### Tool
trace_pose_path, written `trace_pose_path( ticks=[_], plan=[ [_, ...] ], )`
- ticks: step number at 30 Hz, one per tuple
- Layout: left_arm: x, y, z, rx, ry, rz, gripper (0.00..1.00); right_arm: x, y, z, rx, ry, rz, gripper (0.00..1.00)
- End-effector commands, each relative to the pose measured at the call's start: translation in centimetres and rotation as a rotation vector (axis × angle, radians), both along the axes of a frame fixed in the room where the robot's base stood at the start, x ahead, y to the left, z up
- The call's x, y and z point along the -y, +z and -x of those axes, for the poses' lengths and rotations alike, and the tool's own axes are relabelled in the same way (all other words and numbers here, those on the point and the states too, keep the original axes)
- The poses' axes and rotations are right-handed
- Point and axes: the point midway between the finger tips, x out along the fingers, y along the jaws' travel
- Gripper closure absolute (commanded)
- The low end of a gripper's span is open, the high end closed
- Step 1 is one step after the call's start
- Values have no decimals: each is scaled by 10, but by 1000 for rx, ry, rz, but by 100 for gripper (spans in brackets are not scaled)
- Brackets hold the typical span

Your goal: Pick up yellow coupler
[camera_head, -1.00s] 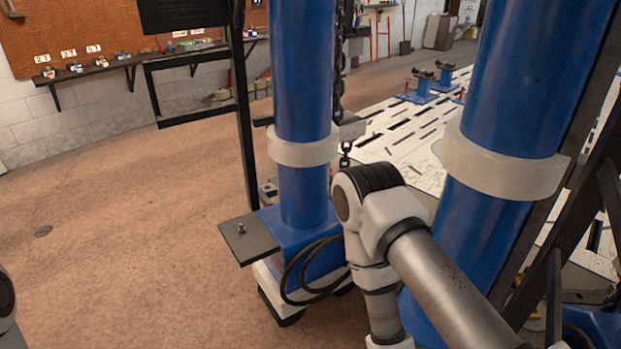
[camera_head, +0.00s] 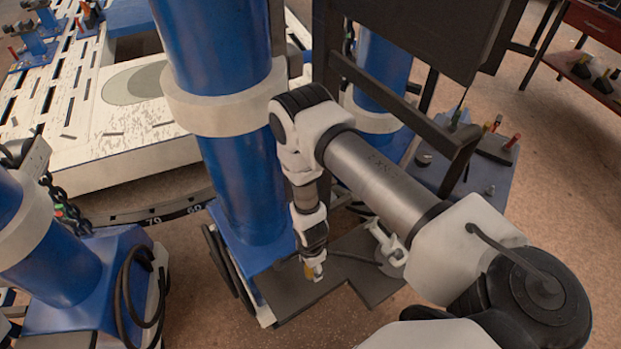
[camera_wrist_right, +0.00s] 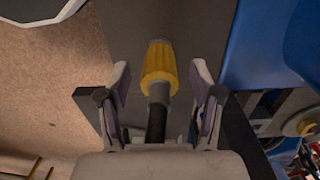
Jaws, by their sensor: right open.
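The yellow coupler (camera_wrist_right: 160,68) is a ribbed yellow sleeve with a pale collar on a dark stem, in the upper middle of the right wrist view. My right gripper (camera_wrist_right: 161,88) is open, with one finger on each side of the coupler and a visible gap on both sides. In the head view my right gripper (camera_head: 316,270) points down over a dark plate (camera_head: 300,295). A small yellow patch shows at its fingers there. The lower end of the stem is hidden by my gripper body. My left gripper is not in view.
A thick blue post (camera_head: 225,180) with a pale collar stands just left of my right arm. A dark frame bar (camera_head: 400,110) passes behind it. A tool cart (camera_head: 480,160) stands at the right. Open floor (camera_head: 560,190) lies beyond it.

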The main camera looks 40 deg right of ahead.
Motion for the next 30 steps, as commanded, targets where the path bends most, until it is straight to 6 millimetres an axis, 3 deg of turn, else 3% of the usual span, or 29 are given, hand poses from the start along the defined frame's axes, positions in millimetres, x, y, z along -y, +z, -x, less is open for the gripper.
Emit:
trace_pose_path(
  ticks=[6, 7, 12, 23, 30],
  plan=[
    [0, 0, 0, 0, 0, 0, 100, 0, -4, 0, 1, 1, 0, 35],
    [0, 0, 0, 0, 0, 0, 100, 0, -4, 0, 1, 1, 0, 39],
    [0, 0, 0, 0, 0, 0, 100, 0, -4, 0, 1, 1, 0, 99],
    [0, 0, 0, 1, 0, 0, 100, 0, -2, 0, 1, 1, 0, 100],
    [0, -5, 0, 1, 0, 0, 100, 0, 25, -1, 2, 1, 0, 100]
  ],
)
